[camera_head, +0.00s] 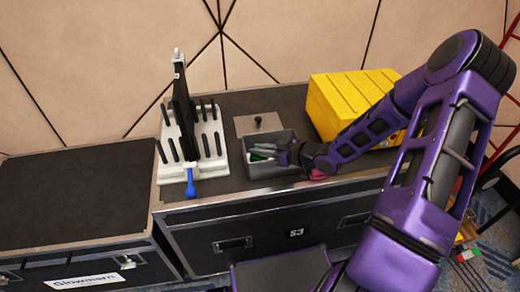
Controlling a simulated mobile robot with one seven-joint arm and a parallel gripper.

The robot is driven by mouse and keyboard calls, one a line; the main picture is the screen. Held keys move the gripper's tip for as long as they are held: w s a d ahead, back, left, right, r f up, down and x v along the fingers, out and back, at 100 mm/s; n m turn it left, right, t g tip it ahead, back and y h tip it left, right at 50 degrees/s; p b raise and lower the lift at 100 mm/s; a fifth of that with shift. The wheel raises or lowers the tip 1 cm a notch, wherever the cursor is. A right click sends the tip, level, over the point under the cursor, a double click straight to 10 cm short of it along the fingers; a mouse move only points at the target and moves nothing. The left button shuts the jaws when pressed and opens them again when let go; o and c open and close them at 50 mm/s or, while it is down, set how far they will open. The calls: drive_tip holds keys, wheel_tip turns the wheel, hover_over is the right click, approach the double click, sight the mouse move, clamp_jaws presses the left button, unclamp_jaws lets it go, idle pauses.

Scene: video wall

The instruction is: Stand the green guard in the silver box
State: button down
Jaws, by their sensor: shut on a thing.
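The silver box (262,172) is an open grey bin on the black case top, left of the yellow case. My gripper (272,153) reaches into it from the right, fingers low over the opening. The green guard (259,157) shows as a small green patch at the fingertips, inside the box's outline. My gripper is shut on it. Its lower part is hidden by the box wall and fingers, so I cannot tell whether it touches the floor or stands upright.
A white rack (205,170) with several black pegs and a blue-handled tool (191,184) stands left of the box. A grey lid with a black knob (258,121) lies behind it. A yellow case (345,98) stands at right. The left case top (75,195) is clear.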

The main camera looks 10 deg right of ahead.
drive_tip(key=shift+s+f+b, duration=0.2)
drive_tip(key=shift+f+b, duration=0.2)
drive_tip(key=shift+f, duration=0.25)
drive_tip(key=c, duration=1.2)
unclamp_jaws()
drive_tip(key=shift+s+f, duration=0.1)
drive_tip(key=shift+f, duration=0.05)
drive_tip(key=shift+r+p, duration=0.5)
drive_tip(key=shift+r, duration=0.1)
drive_tip(key=v, duration=0.4)
drive_tip(key=p+v, duration=0.1)
drive_tip(key=v, duration=0.3)
drive_tip(key=p+v, duration=0.1)
drive_tip(key=v, duration=0.2)
drive_tip(key=shift+d+r, duration=0.35)
drive_tip(key=shift+r, duration=0.1)
